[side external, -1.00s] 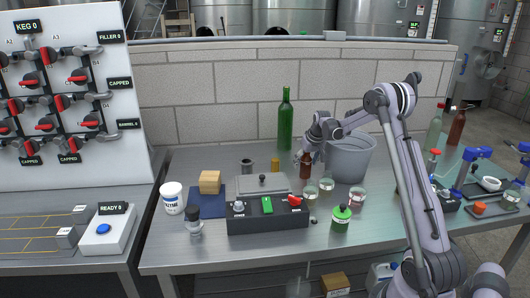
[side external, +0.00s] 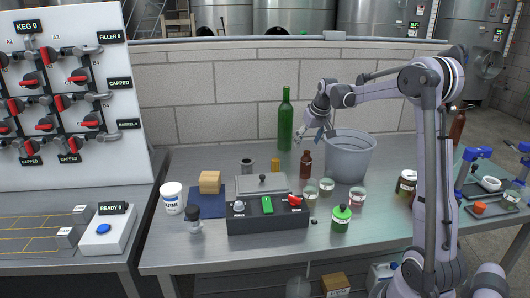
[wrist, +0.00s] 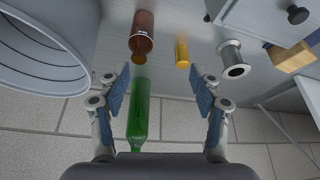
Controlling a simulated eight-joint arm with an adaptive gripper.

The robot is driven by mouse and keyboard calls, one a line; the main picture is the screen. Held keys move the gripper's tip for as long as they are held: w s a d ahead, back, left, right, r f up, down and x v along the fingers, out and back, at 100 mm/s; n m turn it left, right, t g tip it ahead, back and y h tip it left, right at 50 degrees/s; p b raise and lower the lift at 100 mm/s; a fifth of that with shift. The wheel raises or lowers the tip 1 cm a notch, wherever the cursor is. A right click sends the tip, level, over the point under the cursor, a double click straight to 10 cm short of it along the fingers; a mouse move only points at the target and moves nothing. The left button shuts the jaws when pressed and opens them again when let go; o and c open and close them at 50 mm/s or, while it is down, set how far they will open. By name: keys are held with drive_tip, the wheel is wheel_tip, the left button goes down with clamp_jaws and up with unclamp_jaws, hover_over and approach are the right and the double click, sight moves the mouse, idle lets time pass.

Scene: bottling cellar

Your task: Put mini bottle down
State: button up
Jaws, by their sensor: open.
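The mini bottle, small and brown (side external: 306,166), stands upright on the steel table, left of the grey bucket. It also shows in the wrist view (wrist: 142,38) at the top, beyond my fingertips. My gripper (side external: 312,130) is above the bottle, apart from it. In the wrist view my gripper (wrist: 160,76) has its two blue-padded fingers spread wide, with nothing held between them.
The grey bucket (side external: 348,158) stands close right of the bottle. A tall green bottle (side external: 285,120) stands behind. A small yellow cylinder (side external: 275,165), a metal cup (side external: 247,166) and several glass jars (side external: 326,185) are nearby. A control box (side external: 267,215) is in front.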

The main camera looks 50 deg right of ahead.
drive_tip(key=s+a+r+n+t, duration=0.1)
drive_tip(key=s+a+r, duration=0.1)
drive_tip(key=a, duration=0.8)
drive_tip(key=s+a+r+n+t, duration=0.1)
drive_tip(key=a+r+n, duration=0.1)
drive_tip(key=a, duration=0.9)
drive_tip(key=s+a+f+n+t+y, duration=0.1)
drive_tip(key=s+a+f+n+y, duration=0.1)
drive_tip(key=s+a, duration=0.9)
drive_tip(key=a+f+n, duration=0.1)
drive_tip(key=a+f, duration=0.1)
drive_tip(key=a, duration=0.2)
drive_tip(key=shift+s+a+f, duration=0.15)
drive_tip(key=shift+s+f, duration=0.1)
